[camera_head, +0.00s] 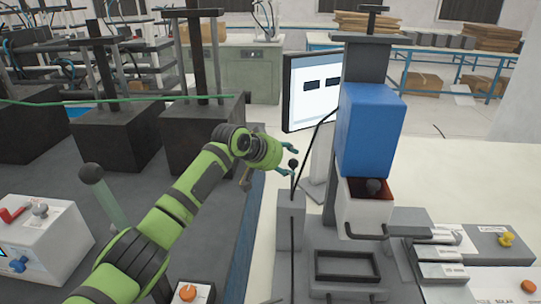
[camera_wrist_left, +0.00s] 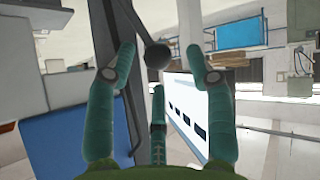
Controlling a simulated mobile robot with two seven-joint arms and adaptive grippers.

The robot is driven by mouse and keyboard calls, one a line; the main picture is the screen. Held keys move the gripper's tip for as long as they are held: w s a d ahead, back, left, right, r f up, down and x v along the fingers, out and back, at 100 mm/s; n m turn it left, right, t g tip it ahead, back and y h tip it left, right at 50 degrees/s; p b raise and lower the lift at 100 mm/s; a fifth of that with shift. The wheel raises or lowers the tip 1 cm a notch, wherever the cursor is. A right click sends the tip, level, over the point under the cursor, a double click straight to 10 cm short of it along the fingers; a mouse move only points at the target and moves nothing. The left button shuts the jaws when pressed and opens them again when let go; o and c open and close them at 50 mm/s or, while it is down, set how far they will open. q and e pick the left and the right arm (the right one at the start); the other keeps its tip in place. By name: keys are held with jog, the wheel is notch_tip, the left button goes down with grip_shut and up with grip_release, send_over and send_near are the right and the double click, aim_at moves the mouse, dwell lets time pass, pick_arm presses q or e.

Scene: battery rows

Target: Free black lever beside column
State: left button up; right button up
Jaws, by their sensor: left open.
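A black lever (camera_head: 293,164) with a round knob stands upright on a grey box, left of the tall column (camera_head: 366,60) with the blue housing (camera_head: 370,125). My left gripper (camera_head: 288,160) comes in from the left with its fingers spread, close to the knob. In the left wrist view the knob (camera_wrist_left: 157,55) on its dark rod shows between the upper fingers of my left gripper (camera_wrist_left: 165,75). No contact can be made out, and the gap in depth is unclear. My right gripper is not in view.
A monitor (camera_head: 312,90) stands behind the lever. An open red-lined box (camera_head: 367,220) with a dark knob inside sits under the blue housing. A black tray frame (camera_head: 347,265) is in front. Another lever (camera_head: 91,173) stands at left on the dark table.

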pick_arm(q)
jog(key=v, duration=0.7)
jog(key=shift+r, duration=0.15)
jog(key=shift+s+a, duration=0.1)
